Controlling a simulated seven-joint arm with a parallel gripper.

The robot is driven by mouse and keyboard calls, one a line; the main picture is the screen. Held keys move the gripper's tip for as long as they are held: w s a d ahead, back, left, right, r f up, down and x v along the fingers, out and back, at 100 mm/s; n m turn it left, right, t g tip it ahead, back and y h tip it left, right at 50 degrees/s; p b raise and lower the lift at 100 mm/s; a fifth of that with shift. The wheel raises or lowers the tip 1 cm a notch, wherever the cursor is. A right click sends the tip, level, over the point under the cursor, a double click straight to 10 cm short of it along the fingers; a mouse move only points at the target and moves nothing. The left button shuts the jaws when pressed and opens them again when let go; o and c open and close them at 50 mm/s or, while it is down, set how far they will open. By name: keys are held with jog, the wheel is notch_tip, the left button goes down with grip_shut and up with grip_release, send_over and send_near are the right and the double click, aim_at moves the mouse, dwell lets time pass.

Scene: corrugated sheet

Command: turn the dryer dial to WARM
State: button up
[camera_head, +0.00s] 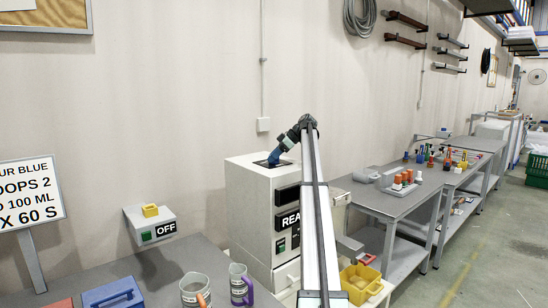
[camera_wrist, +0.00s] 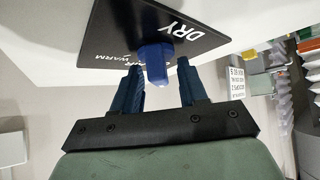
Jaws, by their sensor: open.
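The dryer dial is a blue knob (camera_wrist: 155,62) on a black plate (camera_wrist: 112,28) in the wrist view. White lettering on the plate reads DRY at the right and WARM at the left; other small lettering is partly hidden behind the knob and a finger. My gripper (camera_wrist: 159,67) is open, with one dark blue finger on each side of the knob. I cannot tell whether either finger touches it. In the head view my gripper (camera_head: 273,158) points down at the top of the white cabinet (camera_head: 246,205), where the knob cannot be made out.
A wall box marked OFF (camera_head: 152,226) is left of the cabinet. A yellow bin (camera_head: 361,283) stands at its right. Workbenches with bottles line the right wall.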

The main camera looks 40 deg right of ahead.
jog(key=shift+c, duration=0.2)
grip_shut()
jog(key=shift+m, duration=0.3)
jog(key=m+h, duration=0.1)
jog(key=m+t+h, duration=0.1)
jog(key=shift+s+a+m+t, duration=0.15)
jog(key=shift+m+t, duration=0.15)
jog(key=shift+m, duration=0.1)
jog(key=m+t+h, duration=0.1)
jog(key=m+h, duration=0.3)
jog(key=m, duration=0.1)
jog(key=m+h, duration=0.3)
jog(key=m, duration=0.1)
jog(key=shift+m+g+h, duration=0.3)
jog(key=shift+m+h, duration=0.1)
jog(key=shift+w+m+g+h, duration=0.1)
jog(key=shift+m+g+h, duration=0.5)
jog(key=shift+m, duration=0.55)
jog(key=shift+w+m+g+h, duration=0.1)
jog(key=shift+m+g+h, duration=0.3)
jog(key=shift+m+h, duration=0.6)
jog(key=shift+m, duration=0.35)
